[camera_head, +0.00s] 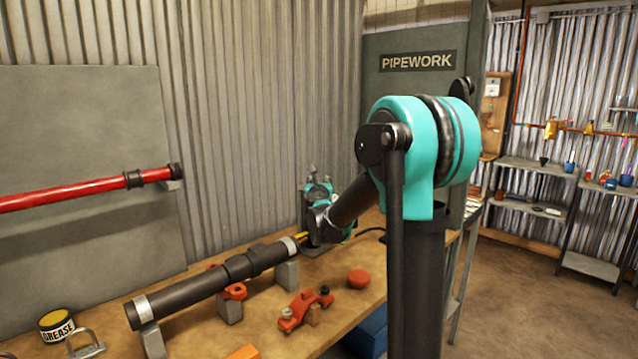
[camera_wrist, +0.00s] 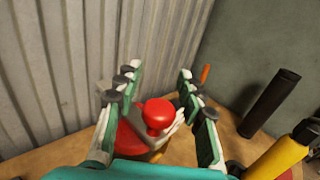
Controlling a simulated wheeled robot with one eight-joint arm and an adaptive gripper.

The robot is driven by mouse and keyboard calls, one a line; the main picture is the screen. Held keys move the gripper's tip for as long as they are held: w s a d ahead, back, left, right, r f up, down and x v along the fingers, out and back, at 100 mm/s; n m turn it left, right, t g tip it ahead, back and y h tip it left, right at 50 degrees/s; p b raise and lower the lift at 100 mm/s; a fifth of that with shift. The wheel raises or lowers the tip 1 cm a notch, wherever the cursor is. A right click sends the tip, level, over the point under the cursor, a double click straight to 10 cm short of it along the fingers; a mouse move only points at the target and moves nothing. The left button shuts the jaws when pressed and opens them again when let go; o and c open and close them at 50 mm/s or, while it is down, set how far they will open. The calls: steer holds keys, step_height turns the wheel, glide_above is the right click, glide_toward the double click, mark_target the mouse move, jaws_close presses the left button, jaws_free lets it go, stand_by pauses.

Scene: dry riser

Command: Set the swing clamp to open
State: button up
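In the wrist view a round red knob (camera_wrist: 158,114) sits on a pale grey bar (camera_wrist: 172,132), with a red body (camera_wrist: 130,142) below and to the left. I take this to be the swing clamp, but its full shape is hidden. My gripper (camera_wrist: 161,82) is open, its teal fingers on either side of the knob with gaps visible. I cannot tell the knob's depth between the fingers. In the head view my gripper (camera_head: 319,195) is at the far end of the workbench (camera_head: 275,335), near the corrugated wall. My arm and gripper hide the clamp there.
A black pipe (camera_head: 205,284) rests on grey supports along the bench. Orange fittings (camera_head: 300,312) and a round orange piece (camera_head: 359,278) lie in front of it. A grease tin (camera_head: 57,325) stands at left. A black cylinder (camera_wrist: 270,102) and a yellow one (camera_wrist: 277,158) are right of my gripper.

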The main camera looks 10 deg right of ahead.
jaws_close()
stand_by(0.5)
steer(key=shift+w+d+n+g+y, duration=0.15)
steer(key=shift+w+n+g+y, duration=0.4)
steer(key=shift+n+y, duration=1.1)
steer(key=shift+w+d+n+g+y, duration=0.2)
steer(key=shift+w+n+y, duration=0.8)
steer(key=shift+y, duration=1.3)
steer(key=shift+w+d+n+g+y, duration=0.15)
steer(key=shift+w+n+g+y, duration=0.2)
steer(key=shift+w+n+y, duration=0.85)
steer(key=shift+s+y, duration=0.4)
steer(key=shift+y, duration=0.45)
